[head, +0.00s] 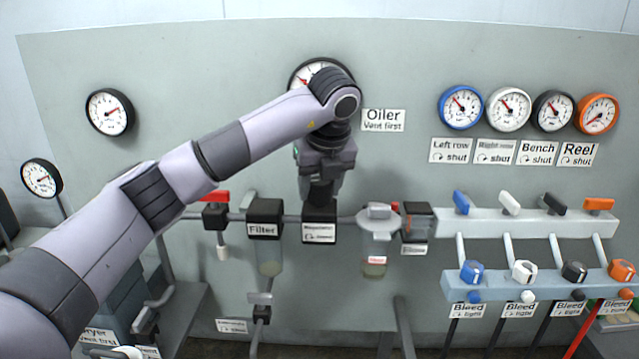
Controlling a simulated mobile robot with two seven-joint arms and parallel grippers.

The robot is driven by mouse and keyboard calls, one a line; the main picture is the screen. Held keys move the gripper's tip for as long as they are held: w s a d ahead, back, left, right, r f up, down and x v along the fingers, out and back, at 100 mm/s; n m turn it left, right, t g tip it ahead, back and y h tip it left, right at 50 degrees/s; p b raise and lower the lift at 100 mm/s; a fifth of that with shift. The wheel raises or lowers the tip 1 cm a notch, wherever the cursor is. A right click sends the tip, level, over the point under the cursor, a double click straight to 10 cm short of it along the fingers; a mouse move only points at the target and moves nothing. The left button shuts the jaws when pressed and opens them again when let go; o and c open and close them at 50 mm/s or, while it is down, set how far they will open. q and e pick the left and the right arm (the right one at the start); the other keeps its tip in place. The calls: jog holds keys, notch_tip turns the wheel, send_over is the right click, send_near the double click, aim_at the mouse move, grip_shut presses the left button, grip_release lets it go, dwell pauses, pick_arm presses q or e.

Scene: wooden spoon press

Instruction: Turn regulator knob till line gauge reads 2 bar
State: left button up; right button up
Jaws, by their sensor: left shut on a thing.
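The regulator (319,212) is a black block with a white label on the grey pipe in the middle. My left gripper (321,196) points down onto its top and is shut on the regulator knob, which the gripper hides. A round white gauge (305,73) with a black rim is above the regulator. My left wrist covers its lower right part. A red needle end shows at its left, but the reading cannot be told. No label naming it the line gauge is visible. My right gripper is not in view.
The filter (265,218) stands left of the regulator, with a red-handled valve (215,197) beyond it. The oiler bowl (376,240) is to the right. Further right are coloured gauges (461,107), levers (510,204) and bleed knobs (524,271). The panel (400,50) is bare above.

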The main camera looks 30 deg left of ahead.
pick_arm(q)
jog(key=shift+r+n+g+y+p, duration=0.1)
jog(key=shift+n+g+y+p, duration=0.35)
jog(key=shift+n, duration=1.35)
jog(key=o, duration=1)
jog(key=p+v, duration=0.1)
jog(key=v, duration=0.6)
jog(key=shift+w+a+p, duration=0.1)
jog(key=shift+p, duration=0.25)
